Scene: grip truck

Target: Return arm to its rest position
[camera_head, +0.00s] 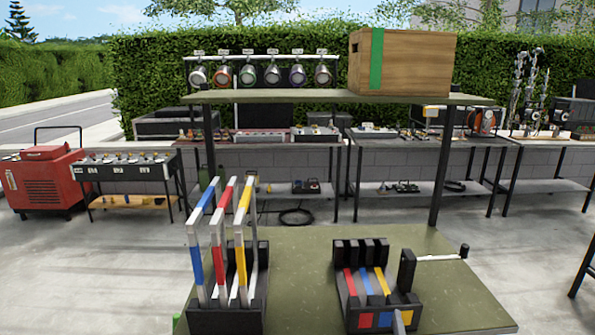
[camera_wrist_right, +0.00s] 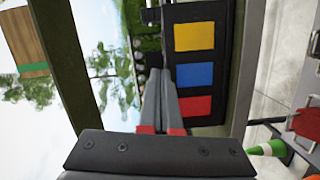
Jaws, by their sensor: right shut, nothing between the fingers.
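My right gripper (camera_head: 398,322) shows as a small grey tip at the bottom edge of the head view, in front of the black slotted box (camera_head: 352,322). In the right wrist view my right gripper (camera_wrist_right: 160,75) shows two grey fingers close together, with red near their base and nothing between them. The box front (camera_wrist_right: 222,56) appears turned sideways beside the fingers, with yellow, blue and red squares. The gripper holds nothing; its exact gap to the box is unclear. My left gripper is not in view.
A black rack (camera_head: 226,322) holds upright blue, red and yellow-marked frames at left on the green table (camera_head: 300,262). A lever (camera_head: 440,257) sticks out right of the slotted box. A wooden crate (camera_head: 415,65) stands on the overhead shelf (camera_head: 270,97). Posts rise from the table.

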